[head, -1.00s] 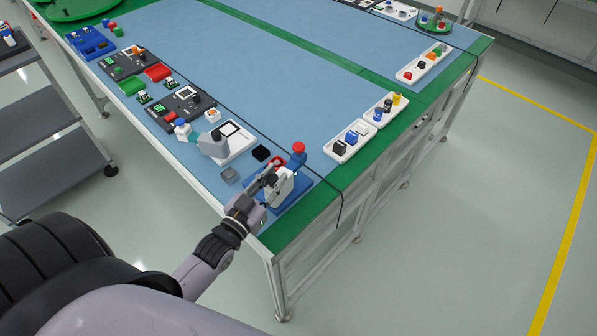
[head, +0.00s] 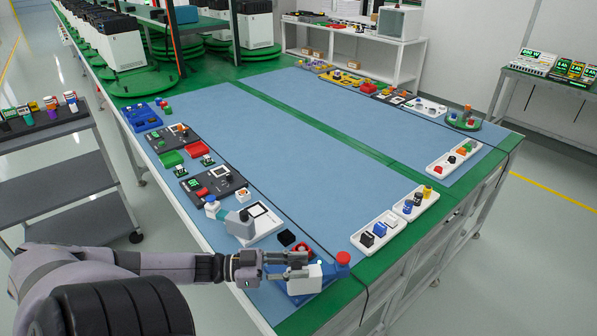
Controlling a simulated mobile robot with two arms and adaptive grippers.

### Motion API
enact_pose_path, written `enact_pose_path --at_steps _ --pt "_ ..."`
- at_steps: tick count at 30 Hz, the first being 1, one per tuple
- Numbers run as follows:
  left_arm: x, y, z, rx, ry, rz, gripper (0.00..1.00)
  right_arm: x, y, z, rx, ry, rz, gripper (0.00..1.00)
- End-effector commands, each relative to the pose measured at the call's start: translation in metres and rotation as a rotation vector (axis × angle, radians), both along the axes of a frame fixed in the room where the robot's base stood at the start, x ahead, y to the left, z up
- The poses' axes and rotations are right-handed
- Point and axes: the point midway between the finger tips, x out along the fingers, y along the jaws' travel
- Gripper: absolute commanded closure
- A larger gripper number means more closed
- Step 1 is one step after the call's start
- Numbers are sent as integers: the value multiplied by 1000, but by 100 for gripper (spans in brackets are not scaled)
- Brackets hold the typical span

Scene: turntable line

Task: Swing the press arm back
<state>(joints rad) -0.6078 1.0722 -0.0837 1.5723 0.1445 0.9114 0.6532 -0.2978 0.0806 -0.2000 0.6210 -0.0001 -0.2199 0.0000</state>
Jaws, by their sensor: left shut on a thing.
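The press stands at the near corner of the table. It has a blue base (head: 292,294), a white body (head: 306,281) and a red knob (head: 343,258) on a blue part at its right. My left gripper (head: 297,266) reaches in from the left, level, and is shut at the press arm. Its fingers hide part of the arm and the exact contact. A red ring-like piece (head: 302,249) shows just behind the fingers. My right gripper is out of view.
A black block (head: 286,237) and a white-and-grey device (head: 254,225) lie just behind the press. White trays with small parts (head: 378,233) stand to the right. The blue mat's middle (head: 310,170) is clear. A dark shelf cart (head: 90,212) stands at the left.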

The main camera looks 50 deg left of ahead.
Motion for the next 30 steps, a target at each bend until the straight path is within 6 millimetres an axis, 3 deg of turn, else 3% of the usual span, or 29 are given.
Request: enact_pose_path --at_steps 9,26,27,30 --pt "-3 -4 -3 -2 3 -135 100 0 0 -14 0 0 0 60" --pt "-4 -6 -2 -7 3 -166 100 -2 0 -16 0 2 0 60" --pt "-4 -6 -2 -8 2 -165 71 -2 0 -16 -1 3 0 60" --pt "-4 -6 -2 -7 2 -164 64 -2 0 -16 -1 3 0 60"
